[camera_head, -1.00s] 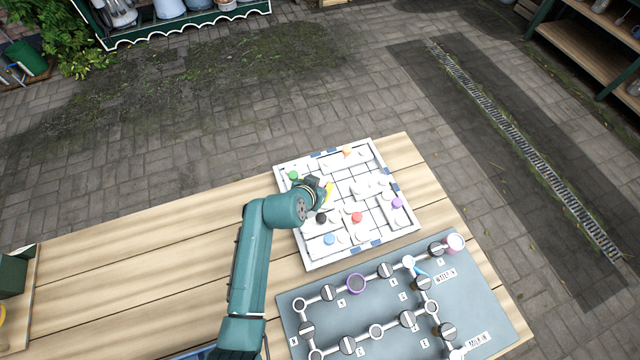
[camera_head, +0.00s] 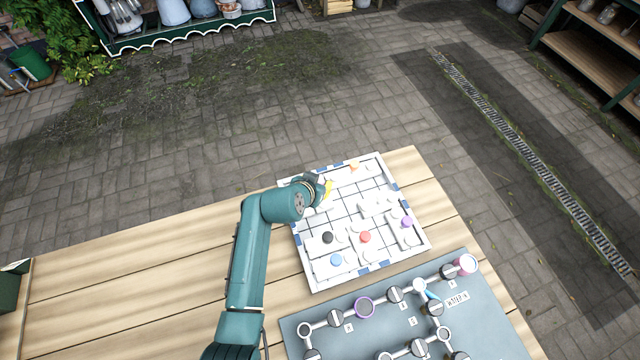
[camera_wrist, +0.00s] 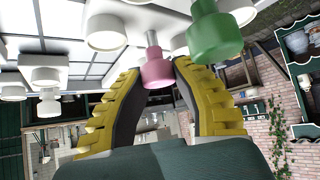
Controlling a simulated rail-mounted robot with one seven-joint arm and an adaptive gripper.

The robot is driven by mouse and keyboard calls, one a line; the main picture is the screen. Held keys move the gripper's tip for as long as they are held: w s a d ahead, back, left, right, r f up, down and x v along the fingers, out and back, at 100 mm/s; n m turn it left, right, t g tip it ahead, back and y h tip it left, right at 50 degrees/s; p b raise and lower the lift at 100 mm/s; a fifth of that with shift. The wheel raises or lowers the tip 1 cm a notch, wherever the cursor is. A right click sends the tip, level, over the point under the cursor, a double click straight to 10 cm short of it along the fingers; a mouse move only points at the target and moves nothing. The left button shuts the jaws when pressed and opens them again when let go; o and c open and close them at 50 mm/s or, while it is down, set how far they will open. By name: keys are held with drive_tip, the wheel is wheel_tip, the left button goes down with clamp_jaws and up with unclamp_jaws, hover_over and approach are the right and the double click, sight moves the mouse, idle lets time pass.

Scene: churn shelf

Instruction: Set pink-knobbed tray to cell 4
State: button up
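The puzzle board (camera_head: 310,279) is white and framed, with sliding trays that carry coloured knobs, and lies on the wooden table. My gripper (camera_head: 326,190) is low over its upper left part. In the wrist view the pink knob (camera_wrist: 158,71) sits between the yellow fingertips of my gripper (camera_wrist: 161,66), which appear closed against its sides. The pink-knobbed tray is hidden behind my gripper in the head view. The green knob (camera_wrist: 214,38) is close beside the right finger in the wrist view. Cell numbers cannot be read.
Black (camera_head: 327,238), blue (camera_head: 336,260), red (camera_head: 365,237), purple (camera_head: 406,222) and orange (camera_head: 354,167) knobs stand elsewhere on the board. A grey panel (camera_head: 385,328) with pipes and valves lies below it. Bare table is to the left.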

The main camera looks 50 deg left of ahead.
drive_tip(key=o, duration=0.5)
drive_tip(key=shift+a, duration=0.2)
drive_tip(key=shift+c, duration=0.2)
drive_tip(key=v, duration=1.2)
drive_tip(key=shift+d, duration=0.15)
